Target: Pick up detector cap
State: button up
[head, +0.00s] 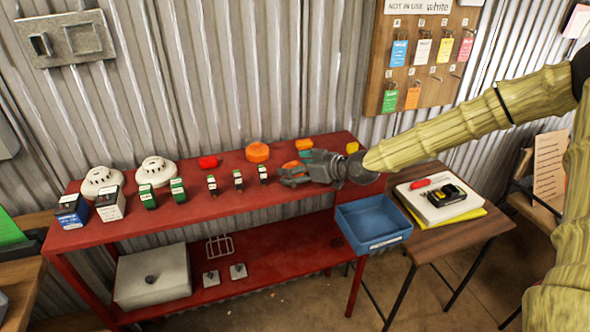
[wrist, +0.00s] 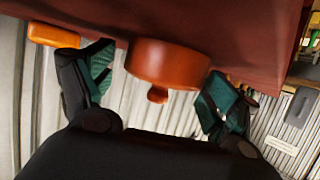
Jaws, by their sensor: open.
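The detector cap appears as a round orange cap with a small knob in the wrist view (wrist: 166,63), where the picture is upside down. It stands on the red bench between my gripper's two spread fingers (wrist: 157,92), with visible space on both sides. In the head view, my gripper (head: 287,177) is open low over the bench, pointing left. Orange shows beside its fingers, partly hidden. A round orange cap (head: 257,151) stands farther back and left. I cannot tell which orange piece matches the wrist view.
The red bench (head: 228,208) also holds white detectors (head: 156,171), several small boxes and a red piece (head: 208,162). An orange-yellow block (wrist: 53,36) lies near one finger in the wrist view. A blue bin (head: 372,222) is at the bench's right end. The corrugated wall stands close behind.

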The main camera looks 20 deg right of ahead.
aim_at(295, 162)
jog(key=c, duration=0.7)
jog(key=shift+r+b, duration=0.95)
jog(key=shift+r, duration=4.05)
